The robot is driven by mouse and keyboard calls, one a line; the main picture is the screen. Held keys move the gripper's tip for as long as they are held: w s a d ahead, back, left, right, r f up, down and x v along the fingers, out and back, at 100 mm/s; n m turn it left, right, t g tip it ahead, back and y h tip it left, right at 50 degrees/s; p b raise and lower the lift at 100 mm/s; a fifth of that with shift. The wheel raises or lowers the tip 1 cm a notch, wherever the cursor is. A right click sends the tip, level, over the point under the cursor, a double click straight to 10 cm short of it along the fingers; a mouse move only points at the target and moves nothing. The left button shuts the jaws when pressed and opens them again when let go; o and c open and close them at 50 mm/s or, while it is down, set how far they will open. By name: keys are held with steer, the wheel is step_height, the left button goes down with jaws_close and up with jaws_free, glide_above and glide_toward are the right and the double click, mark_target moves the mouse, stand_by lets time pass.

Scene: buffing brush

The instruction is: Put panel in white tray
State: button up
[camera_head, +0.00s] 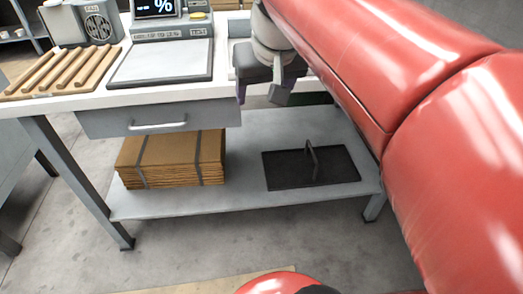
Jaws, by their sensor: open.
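My gripper (261,93) is open, with its fingers pointing down in front of the bench's front edge. Nothing shows between the fingers. Part of a pale tray-like rim (233,48) shows behind my gripper on the bench top; my gripper and arm hide the rest, so I cannot tell if it is the white tray. A dark flat plate with an upright handle (282,172) lies on the lower shelf, below and to the right of my gripper. I cannot tell whether it is the panel; no other clear panel shows.
The bench top carries a scale (162,66), a wooden slatted rack (64,73) and a grey device with a fan (98,25). A drawer (160,119) hangs under the top. Strapped flat cardboard (170,158) lies on the lower shelf (235,190). Shelf space between cardboard and plate is clear.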

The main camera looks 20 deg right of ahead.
steer(key=s+a+f+n, duration=0.1)
steer(key=s+a+f, duration=0.3)
steer(key=s+f, duration=0.6)
step_height(320, 180, down, 4)
steer(key=shift+s+a+f+y, duration=0.1)
steer(key=shift+s+a+y, duration=0.1)
steer(key=shift+s+y, duration=0.15)
